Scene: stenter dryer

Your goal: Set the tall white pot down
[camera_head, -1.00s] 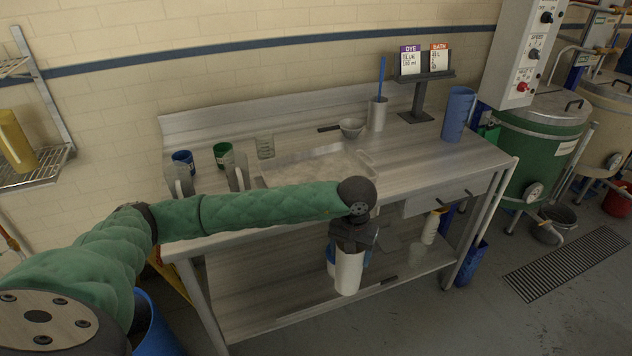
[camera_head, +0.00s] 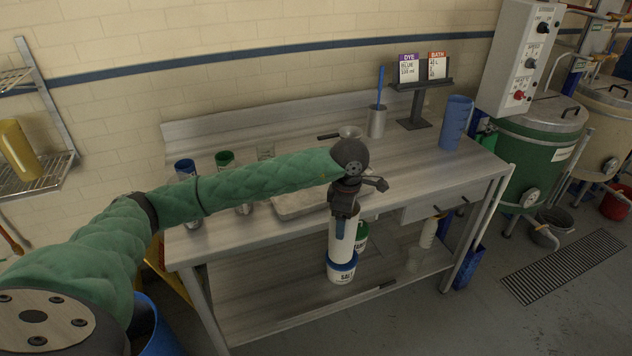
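The tall white pot (camera_head: 346,246) hangs upright below my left gripper (camera_head: 343,213), which is shut on it near its top. The pot is in front of the steel table's front edge, at about the middle. My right gripper is not in view.
The steel table (camera_head: 420,165) holds a shallow tray (camera_head: 290,207), a bowl, a blue jug (camera_head: 455,122), a sign stand and several cups at left, partly behind my arm. A green-marked tub (camera_head: 361,236) stands on the lower shelf (camera_head: 270,300).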

